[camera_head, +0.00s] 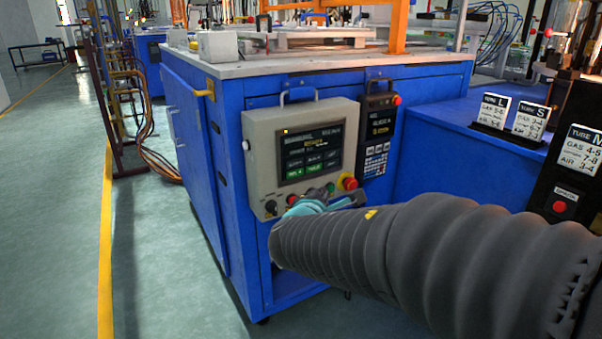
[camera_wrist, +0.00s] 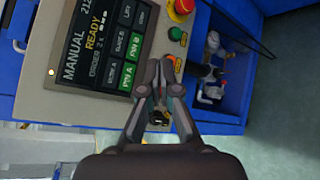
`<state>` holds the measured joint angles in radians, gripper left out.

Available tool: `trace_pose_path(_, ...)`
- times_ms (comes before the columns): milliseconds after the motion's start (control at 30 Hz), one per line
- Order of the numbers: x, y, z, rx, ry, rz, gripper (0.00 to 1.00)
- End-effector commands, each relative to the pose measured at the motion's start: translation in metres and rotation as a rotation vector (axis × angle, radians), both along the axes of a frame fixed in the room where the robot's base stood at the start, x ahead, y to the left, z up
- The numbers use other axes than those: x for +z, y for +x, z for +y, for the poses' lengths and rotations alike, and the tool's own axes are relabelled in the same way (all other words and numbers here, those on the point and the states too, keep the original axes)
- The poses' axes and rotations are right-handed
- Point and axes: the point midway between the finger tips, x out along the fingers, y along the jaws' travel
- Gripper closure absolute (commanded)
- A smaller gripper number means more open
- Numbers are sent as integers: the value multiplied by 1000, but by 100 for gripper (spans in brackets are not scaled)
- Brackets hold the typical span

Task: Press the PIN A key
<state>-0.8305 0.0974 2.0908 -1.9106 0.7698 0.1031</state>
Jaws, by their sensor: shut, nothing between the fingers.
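The PIN A key (camera_wrist: 127,77) is a green key in the corner of the control panel's dark screen (camera_wrist: 108,45), beside another green key (camera_wrist: 135,48). In the head view the PIN A key (camera_head: 295,174) is at the screen's lower left. My gripper (camera_wrist: 161,66) is shut and empty in the wrist view. Its fingertips appear over the grey panel border just right of the green keys, apart from the PIN A key in the picture. Whether they touch the panel I cannot tell. In the head view my gripper (camera_head: 325,198) is below the screen, partly hidden by my dark arm sleeve.
A red emergency button (camera_wrist: 181,8) and small round buttons (camera_wrist: 175,34) sit on the panel near my fingertips. A black knob (camera_head: 270,207) is at its lower left. A keypad unit (camera_head: 377,130) stands right of the panel. The blue cabinet (camera_head: 240,230) carries both.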

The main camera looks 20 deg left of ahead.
Motion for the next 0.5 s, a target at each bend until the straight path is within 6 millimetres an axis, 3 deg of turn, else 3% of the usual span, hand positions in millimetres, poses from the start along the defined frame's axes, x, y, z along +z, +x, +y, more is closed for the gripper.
trace_pose_path(500, 2, 38, 45, -1, -2, 1, 100)
